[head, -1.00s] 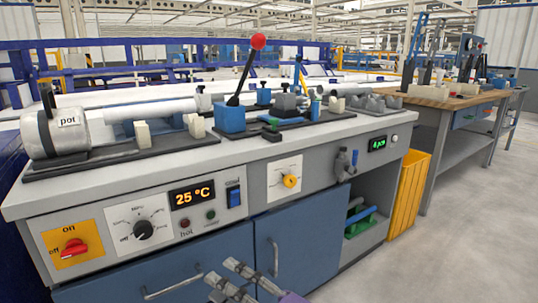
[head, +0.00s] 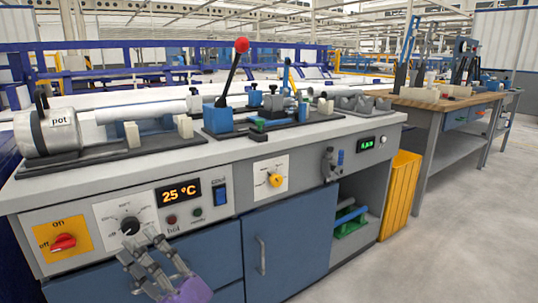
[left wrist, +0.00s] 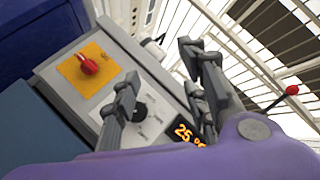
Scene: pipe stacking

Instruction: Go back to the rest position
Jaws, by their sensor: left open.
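My left gripper (head: 148,256) is in front of the workbench's front panel, at the lower left of the head view, just below the black dial (head: 130,225). It is open and its fingers are empty. In the left wrist view its two fingers (left wrist: 160,85) stand apart, with the black dial (left wrist: 139,111) showing between them. I cannot tell whether a finger touches the dial. My right gripper is in neither view.
The workbench (head: 215,160) carries a grey pot (head: 60,132) and a red-knobbed lever (head: 241,46). Its panel has a red switch (head: 63,242) and a 25 °C display (head: 181,192). A yellow bin (head: 401,195) stands at its right end. Floor at the right is clear.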

